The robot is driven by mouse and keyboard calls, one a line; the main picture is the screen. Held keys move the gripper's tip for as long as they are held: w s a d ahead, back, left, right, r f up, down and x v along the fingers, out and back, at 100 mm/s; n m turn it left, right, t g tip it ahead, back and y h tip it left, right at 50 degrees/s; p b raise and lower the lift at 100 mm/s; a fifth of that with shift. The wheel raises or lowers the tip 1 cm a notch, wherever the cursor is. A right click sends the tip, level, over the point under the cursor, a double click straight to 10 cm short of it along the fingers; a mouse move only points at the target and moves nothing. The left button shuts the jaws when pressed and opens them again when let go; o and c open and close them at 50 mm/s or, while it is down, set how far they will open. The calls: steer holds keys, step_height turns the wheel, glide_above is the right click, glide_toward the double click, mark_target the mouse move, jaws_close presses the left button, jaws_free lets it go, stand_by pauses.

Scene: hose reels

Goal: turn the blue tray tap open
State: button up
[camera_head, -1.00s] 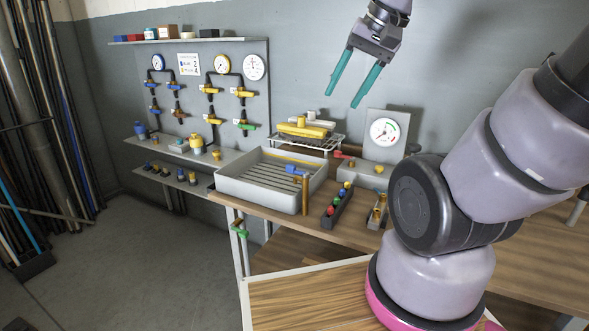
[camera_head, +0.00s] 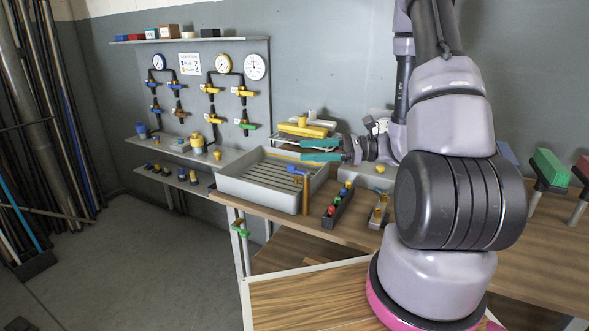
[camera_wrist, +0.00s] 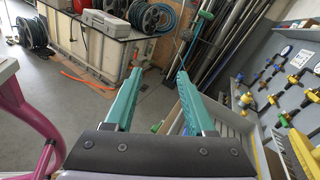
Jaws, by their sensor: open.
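The blue tray tap (camera_head: 295,170) has a blue lever on an upright brass pipe (camera_head: 306,196), at the right front corner of the grey ribbed tray (camera_head: 258,197). The lever points left over the tray. My gripper (camera_head: 303,150) has teal fingers, open and empty, pointing left. In the head view it shows just above the blue lever; how far apart they are in depth I cannot tell. In the wrist view the spread fingers (camera_wrist: 158,76) have nothing between their tips, with part of the tray (camera_wrist: 222,122) beyond the right finger. I cannot make out the blue tap there.
A wire rack with a yellow item (camera_head: 303,128) stands behind the tray. A block of coloured knobs (camera_head: 338,207) sits to its right. A green-handled tap (camera_head: 239,228) is low at the bench's front. Yellow and blue valves with gauges (camera_head: 223,64) line the wall panel.

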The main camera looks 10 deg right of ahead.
mark_target(296, 168)
steer(key=w+d+f+m+t+h, duration=0.35)
steer(key=d+f+m+t, duration=0.35)
steer(key=f, duration=0.3)
steer(key=shift+m, duration=0.5)
steer(key=x, duration=1.1)
steer(key=shift+a+r, duration=0.15)
steer(key=shift+a, duration=0.2)
jaws_close()
